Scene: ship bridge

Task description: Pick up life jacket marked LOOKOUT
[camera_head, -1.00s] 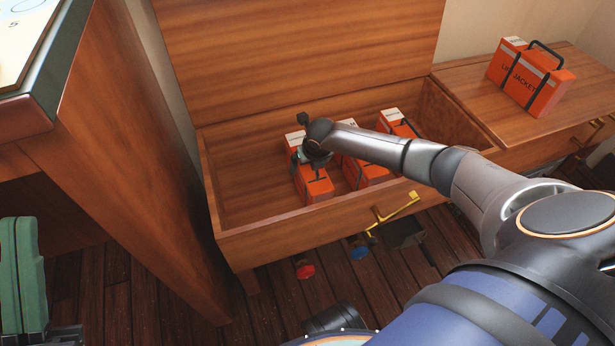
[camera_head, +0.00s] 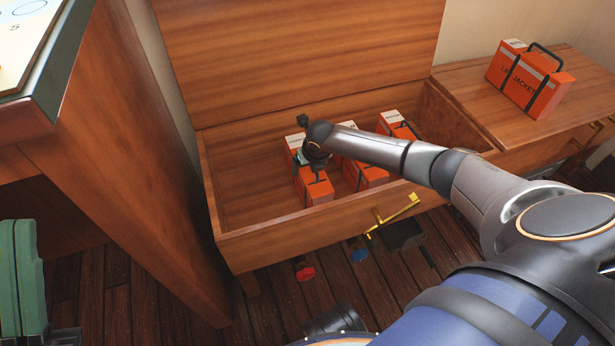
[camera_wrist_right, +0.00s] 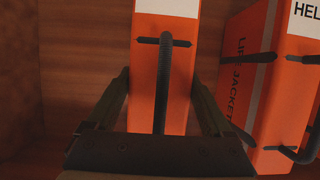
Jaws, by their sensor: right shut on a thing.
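Three orange life jacket cases stand in the open wooden locker. The left case (camera_head: 318,191) is at my right gripper (camera_head: 310,168). In the right wrist view the two fingers (camera_wrist_right: 162,88) are shut on both sides of this case (camera_wrist_right: 145,62), with its dark handle between them. Its white label is cut off at the top, so its marking is unreadable. The case beside it (camera_wrist_right: 285,85) reads "LIFE JACKET", with a label starting "HEL". The third case (camera_head: 391,122) is partly behind my right arm. A green part of my left gripper (camera_head: 22,278) shows at the lower left edge.
The locker's front wall (camera_head: 270,243) and raised lid (camera_head: 300,60) bound the space around the cases. Another life jacket case (camera_head: 530,80) stands on the closed lid to the right. A wooden desk side (camera_head: 125,170) is close on the left.

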